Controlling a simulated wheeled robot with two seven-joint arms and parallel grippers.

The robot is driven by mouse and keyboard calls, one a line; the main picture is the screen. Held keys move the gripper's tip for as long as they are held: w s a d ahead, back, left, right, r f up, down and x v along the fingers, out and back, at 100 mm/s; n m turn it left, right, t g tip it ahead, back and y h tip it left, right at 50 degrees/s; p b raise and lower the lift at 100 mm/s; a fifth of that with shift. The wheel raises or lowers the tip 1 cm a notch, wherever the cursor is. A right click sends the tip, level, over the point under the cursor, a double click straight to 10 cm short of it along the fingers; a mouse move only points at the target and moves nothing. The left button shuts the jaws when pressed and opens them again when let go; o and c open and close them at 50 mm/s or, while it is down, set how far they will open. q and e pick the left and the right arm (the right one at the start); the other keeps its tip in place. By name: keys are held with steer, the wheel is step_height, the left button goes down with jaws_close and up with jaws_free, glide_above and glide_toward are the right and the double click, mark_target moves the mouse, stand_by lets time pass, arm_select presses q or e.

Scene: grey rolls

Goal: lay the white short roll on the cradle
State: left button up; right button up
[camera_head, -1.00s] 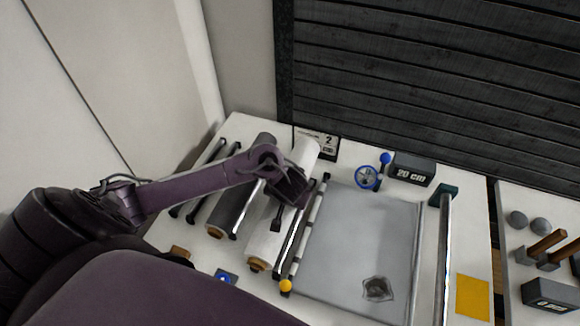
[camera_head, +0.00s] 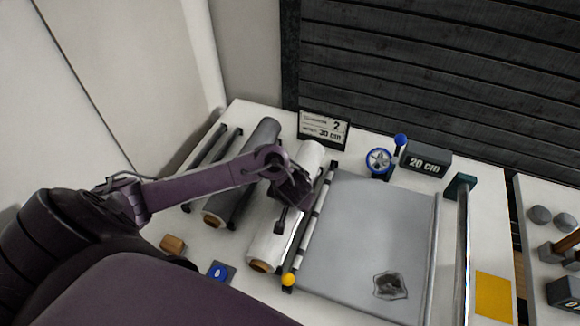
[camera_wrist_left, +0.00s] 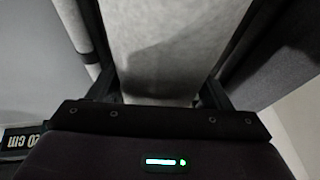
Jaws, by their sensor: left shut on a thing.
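The white roll (camera_head: 263,237), with a brown core at its near end, lies lengthwise between the dark grey roll and the grey sheet. My left gripper (camera_head: 288,209) is shut on it near its middle, from above. The white roll also fills the upper middle of the left wrist view (camera_wrist_left: 165,45), between the two fingers (camera_wrist_left: 160,90). I cannot tell whether it is clear of the bench. Dark rails (camera_head: 208,150) stand at the left of the bench; I cannot tell if they are the cradle. My right gripper is not in view.
The dark grey roll (camera_head: 245,165) lies close on the left. The grey sheet (camera_head: 365,235), a yellow ball (camera_head: 288,280) and a blue handwheel (camera_head: 379,160) are to the right. A sign (camera_head: 323,130) and a "20 cm" block (camera_head: 426,161) stand at the back.

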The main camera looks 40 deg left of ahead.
arm_select(q)
steer(key=shift+f, duration=0.45)
steer(key=o, duration=1.3)
steer(key=shift+o, duration=0.5)
steer(key=p+v, duration=0.5)
steer(key=v, duration=0.3)
steer(key=shift+f, duration=0.1)
